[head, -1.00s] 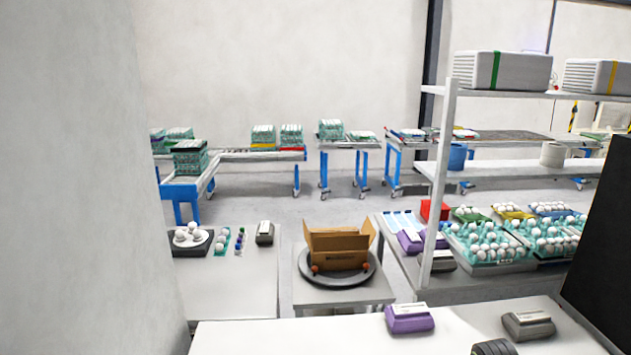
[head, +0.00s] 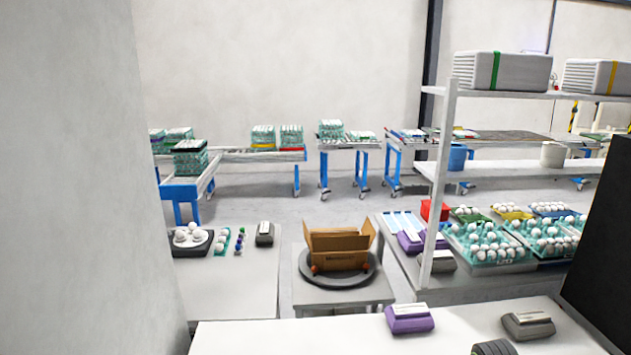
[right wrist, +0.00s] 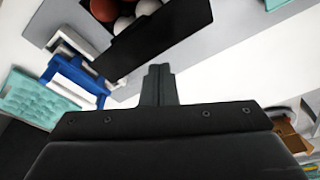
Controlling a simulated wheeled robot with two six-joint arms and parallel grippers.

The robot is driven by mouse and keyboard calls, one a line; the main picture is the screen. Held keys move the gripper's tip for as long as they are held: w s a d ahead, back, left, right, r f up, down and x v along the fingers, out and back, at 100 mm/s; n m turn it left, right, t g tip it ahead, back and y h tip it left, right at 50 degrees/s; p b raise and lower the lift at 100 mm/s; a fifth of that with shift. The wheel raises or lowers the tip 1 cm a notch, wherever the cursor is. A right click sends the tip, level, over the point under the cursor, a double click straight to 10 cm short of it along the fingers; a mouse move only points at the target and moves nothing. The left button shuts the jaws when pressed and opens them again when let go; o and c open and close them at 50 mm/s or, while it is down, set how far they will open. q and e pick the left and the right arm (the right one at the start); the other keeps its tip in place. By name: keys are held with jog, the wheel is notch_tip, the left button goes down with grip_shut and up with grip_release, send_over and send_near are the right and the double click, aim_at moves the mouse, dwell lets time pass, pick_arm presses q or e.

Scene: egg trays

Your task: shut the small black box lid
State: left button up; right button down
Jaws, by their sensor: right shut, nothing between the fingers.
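In the right wrist view, a black open-topped box holds brown and white eggs (right wrist: 124,24) at the top of the picture. A flat black panel (right wrist: 160,38), which looks like the box's lid or side, stands in front of them; I cannot tell which. The eggs are uncovered where they show. My right gripper (right wrist: 159,70) is shut and empty, its fingertips just below the panel in the picture. I cannot tell whether they touch it. My left gripper is not in view. I cannot clearly pick out the small black box in the head view.
A purple carton (head: 409,320) and a grey carton (head: 528,325) sit on the near white table (head: 300,338). A large dark panel (head: 603,240) stands at the right edge. A cardboard box (head: 338,258) rests on a round turntable. A shelf post (head: 436,190) rises beside egg trays (head: 490,258).

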jog(key=shift+s+f, duration=0.3)
jog(key=shift+f, duration=0.9)
notch_tip(320, 180, up, 3)
jog(key=shift+f+p, duration=0.2)
jog(key=shift+p, duration=0.35)
jog(key=shift+r, duration=0.35)
notch_tip(320, 180, up, 6)
jog(key=shift+s+f, duration=0.1)
